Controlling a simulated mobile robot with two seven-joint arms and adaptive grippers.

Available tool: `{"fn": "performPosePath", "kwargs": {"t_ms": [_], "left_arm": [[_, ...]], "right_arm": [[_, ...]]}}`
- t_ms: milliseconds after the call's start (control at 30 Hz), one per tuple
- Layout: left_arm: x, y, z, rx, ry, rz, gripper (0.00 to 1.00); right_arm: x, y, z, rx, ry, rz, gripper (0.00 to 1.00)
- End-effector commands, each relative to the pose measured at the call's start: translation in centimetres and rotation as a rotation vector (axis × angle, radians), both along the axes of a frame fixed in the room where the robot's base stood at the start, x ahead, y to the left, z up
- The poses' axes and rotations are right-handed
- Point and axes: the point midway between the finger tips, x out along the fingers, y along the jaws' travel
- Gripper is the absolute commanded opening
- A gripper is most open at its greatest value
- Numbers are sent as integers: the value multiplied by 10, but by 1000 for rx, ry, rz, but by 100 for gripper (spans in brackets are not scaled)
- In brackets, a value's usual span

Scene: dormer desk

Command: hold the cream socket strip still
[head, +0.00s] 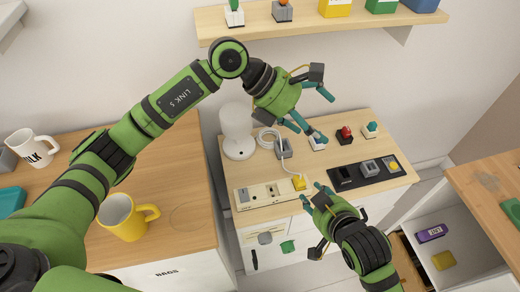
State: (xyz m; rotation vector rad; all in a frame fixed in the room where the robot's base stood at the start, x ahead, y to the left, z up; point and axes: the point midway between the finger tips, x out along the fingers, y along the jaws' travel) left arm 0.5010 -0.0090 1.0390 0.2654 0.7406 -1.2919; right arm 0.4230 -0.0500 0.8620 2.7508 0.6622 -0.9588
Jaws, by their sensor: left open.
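The cream socket strip (263,194) lies along the front left of the small wooden desk. A yellow plug (299,183) with a white cord sits at its right end. My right gripper (311,193) is at that right end, its teal fingertips close to the strip. I cannot tell whether they touch or grip it, and the gripper hides part of that end. My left gripper (325,115) is open and empty above the back of the desk, apart from the strip.
A white cylinder lamp (238,130), a grey block with the cord (283,148) and several small switches stand behind the strip. A black tray (368,172) lies to its right. A yellow mug (126,217) stands on the left counter. A shelf (300,27) hangs above.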

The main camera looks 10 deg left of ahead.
Motion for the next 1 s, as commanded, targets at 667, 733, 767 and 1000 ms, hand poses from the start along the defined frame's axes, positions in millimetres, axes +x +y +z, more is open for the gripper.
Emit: {"fn": "performPosePath", "kwargs": {"t_ms": [667,733,767,1000], "left_arm": [[-37,106,-196,887,136,71,100],[-37,106,-206,886,137,71,100],[-37,106,-210,884,137,70,100],[-37,105,-243,882,136,70,100]], "right_arm": [[0,0,0,0,0,0,39],[0,0,0,0,0,0,39],[0,0,0,0,0,0,39],[0,0,0,0,0,0,39]]}}
